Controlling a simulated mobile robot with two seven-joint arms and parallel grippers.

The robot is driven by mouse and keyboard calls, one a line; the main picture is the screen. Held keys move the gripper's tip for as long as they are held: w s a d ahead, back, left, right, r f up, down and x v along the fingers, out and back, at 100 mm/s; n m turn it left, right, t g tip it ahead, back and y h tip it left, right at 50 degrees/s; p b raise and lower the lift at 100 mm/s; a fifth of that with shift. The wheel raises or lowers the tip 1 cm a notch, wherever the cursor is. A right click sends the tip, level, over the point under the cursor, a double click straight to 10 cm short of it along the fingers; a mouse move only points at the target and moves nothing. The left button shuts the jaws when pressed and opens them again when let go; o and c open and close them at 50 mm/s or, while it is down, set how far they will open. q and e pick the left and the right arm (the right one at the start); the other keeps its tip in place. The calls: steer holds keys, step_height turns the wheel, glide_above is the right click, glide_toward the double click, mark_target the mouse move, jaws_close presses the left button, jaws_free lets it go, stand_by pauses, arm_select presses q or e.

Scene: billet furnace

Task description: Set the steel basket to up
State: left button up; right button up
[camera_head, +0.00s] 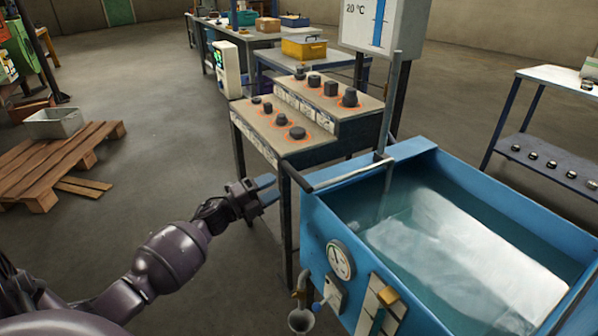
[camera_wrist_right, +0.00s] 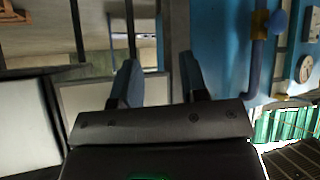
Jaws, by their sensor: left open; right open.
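A blue tank (camera_head: 318,230) filled with water stands at the right of the head view. A pale, roughly rectangular shape (camera_head: 465,250) shows in the water; I cannot tell whether it is the steel basket or a reflection. My left gripper (camera_head: 270,190) is open and empty, just left of the tank's left corner, in front of the stepped table. My right gripper (camera_wrist_right: 160,80) is open in the right wrist view, with nothing between its fingers.
A stepped table (camera_head: 290,150) with several dark pieces stands behind the tank. A round gauge (camera_head: 340,260) and a tap are on the tank's front. A wooden pallet (camera_head: 45,175) with a metal bin (camera_head: 54,122) lies at left. A shelf rack (camera_head: 540,160) stands right. Floor between is clear.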

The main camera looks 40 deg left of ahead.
arm_select(q)
steer(key=x, duration=0.9)
steer(key=shift+w+b, duration=0.25)
steer(key=shift+b, duration=0.1)
jaws_close()
